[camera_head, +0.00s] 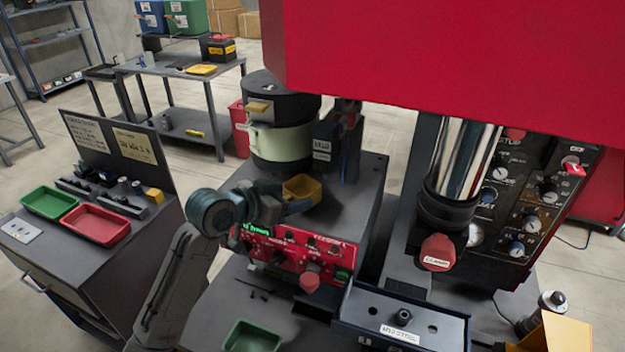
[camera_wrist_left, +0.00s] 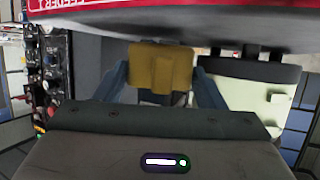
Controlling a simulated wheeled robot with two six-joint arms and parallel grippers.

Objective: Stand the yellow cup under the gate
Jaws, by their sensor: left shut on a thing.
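The yellow cup (camera_head: 302,187) is a small open-topped box over the feeder's grey top plate, in front of the round feeder. My left gripper (camera_head: 297,202) is shut on it. In the left wrist view the cup (camera_wrist_left: 160,66) sits between my blue fingers. I cannot tell whether its base touches the plate. The feeder has a black bowl (camera_head: 283,106) on a pale green drum (camera_head: 280,143). A tan block on the bowl's front (camera_head: 259,107) may be the gate. The cup is below and right of it. My right gripper is not in view.
A red control panel (camera_head: 296,260) lies just below the cup. A dark box (camera_head: 325,137) stands right of the drum. A big red housing (camera_head: 450,60) hangs over the right side. Green (camera_head: 50,202) and red (camera_head: 103,225) trays lie on the left bench.

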